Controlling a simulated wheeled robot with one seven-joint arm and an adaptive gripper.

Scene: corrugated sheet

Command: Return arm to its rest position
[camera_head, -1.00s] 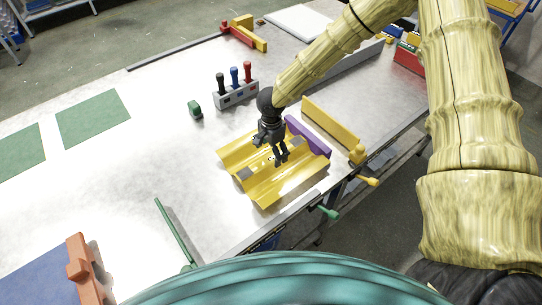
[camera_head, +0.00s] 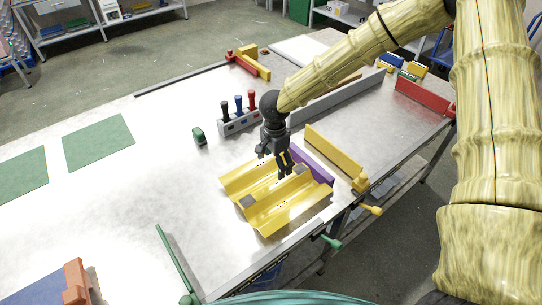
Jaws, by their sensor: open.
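My arm (camera_head: 365,55) reaches in from the upper right, with its segments patterned in yellow and brown. My black gripper (camera_head: 272,164) points down over the yellow corrugated sheet (camera_head: 262,217) on the metal workbench. Its jaws are open, and I see nothing held between them. From this angle I cannot tell how high the fingertips are above the sheet. The sheet lies near the bench's front edge, with small grey patches on it. A purple block (camera_head: 318,168) lies along its far right side, partly hidden.
A yellow bar (camera_head: 335,156) stands right of the sheet. A rack with black, blue and red handled tools (camera_head: 239,122) stands behind my gripper. A green block (camera_head: 199,136) sits left of the rack. Green and yellow clamp handles (camera_head: 331,242) jut from the front edge.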

